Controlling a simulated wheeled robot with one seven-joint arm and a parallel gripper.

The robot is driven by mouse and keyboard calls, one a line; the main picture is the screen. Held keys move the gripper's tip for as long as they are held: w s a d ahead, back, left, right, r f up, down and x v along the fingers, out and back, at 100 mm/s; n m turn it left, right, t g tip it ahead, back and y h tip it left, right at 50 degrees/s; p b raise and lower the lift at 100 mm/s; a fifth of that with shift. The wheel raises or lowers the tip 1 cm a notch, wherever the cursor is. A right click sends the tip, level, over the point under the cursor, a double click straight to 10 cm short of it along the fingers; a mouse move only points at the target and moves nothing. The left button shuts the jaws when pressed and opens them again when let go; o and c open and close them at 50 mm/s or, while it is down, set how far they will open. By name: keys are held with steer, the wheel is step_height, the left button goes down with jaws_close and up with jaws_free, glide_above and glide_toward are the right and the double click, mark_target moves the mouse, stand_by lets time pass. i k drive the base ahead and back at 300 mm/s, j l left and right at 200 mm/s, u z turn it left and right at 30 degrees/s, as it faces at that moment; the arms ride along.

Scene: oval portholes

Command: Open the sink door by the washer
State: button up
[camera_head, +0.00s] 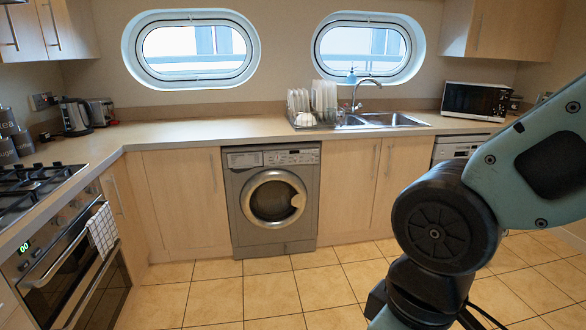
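Two light wood cabinet doors stand under the sink, to the right of the washer. The sink door right beside the washer (345,190) is shut, with a slim vertical handle (374,160) near its upper right edge. The other sink door (403,175) is also shut, and my arm partly covers its right side. The grey washer (273,205) has its round door shut. The steel sink (375,121) is set in the counter above the doors. My arm fills the right side of the view, and my gripper is not in view.
The tiled floor (265,295) before the washer is clear. An oven (85,275) with a hanging towel (102,230) stands at the left. A dish rack with plates (314,102) sits by the sink. A microwave (476,100) is on the counter at the right.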

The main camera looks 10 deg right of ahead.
mark_target(349, 168)
steer(key=i+l+z, duration=0.15)
steer(key=i+l, duration=0.2)
steer(key=i, duration=0.75)
steer(key=i+l+z, duration=0.2)
steer(key=i, duration=0.9)
steer(key=i+l+z, duration=0.15)
steer(key=i, duration=0.95)
